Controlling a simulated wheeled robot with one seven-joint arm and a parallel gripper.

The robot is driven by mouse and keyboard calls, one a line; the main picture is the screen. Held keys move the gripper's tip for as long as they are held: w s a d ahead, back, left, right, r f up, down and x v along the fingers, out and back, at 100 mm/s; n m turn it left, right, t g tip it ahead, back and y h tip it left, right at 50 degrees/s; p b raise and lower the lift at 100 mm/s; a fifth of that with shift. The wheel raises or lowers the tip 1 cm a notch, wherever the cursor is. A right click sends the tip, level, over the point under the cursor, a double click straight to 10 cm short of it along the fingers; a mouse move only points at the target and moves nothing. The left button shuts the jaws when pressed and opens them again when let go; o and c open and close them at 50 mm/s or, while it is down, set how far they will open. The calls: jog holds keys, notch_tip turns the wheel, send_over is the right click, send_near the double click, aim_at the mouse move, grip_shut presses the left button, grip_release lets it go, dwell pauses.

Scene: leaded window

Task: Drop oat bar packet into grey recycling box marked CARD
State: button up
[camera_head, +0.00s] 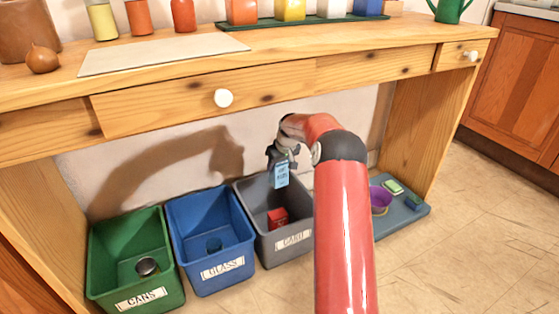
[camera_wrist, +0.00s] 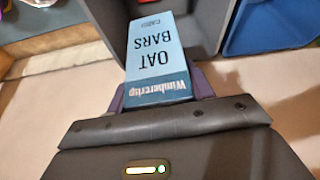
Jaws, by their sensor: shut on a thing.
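The light-blue oat bar packet (camera_head: 281,175) is held in my gripper (camera_head: 284,158), above the grey recycling box. In the wrist view the packet (camera_wrist: 158,55) shows its printed face, reading OAT BARS, between the jaws (camera_wrist: 160,98). My gripper is shut on it. The grey box marked CARD (camera_head: 293,241) stands under the table, open at the top, with a red carton (camera_head: 278,218) inside. The grey box also shows in the wrist view (camera_wrist: 203,28), beyond the packet. My arm hides the right side of the box in the head view.
Left of the grey box stand a blue box marked GLASS (camera_head: 222,269) and a green box marked CANS (camera_head: 142,297), each with something inside. A grey-blue tray (camera_head: 402,222) with small items lies to the right. The wooden table (camera_head: 200,88) overhangs the boxes.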

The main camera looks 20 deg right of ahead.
aim_at(282, 168)
jog(key=shift+s+f+b, duration=0.1)
jog(key=shift+f+b, duration=1.75)
jog(key=shift+f, duration=1.05)
jog(key=o, duration=1)
jog(key=shift+o, duration=0.2)
jog(key=shift+r, duration=0.1)
jog(key=p+v, duration=0.1)
jog(key=v, duration=0.6)
jog(key=shift+s+r, duration=0.2)
jog(key=shift+r, duration=0.1)
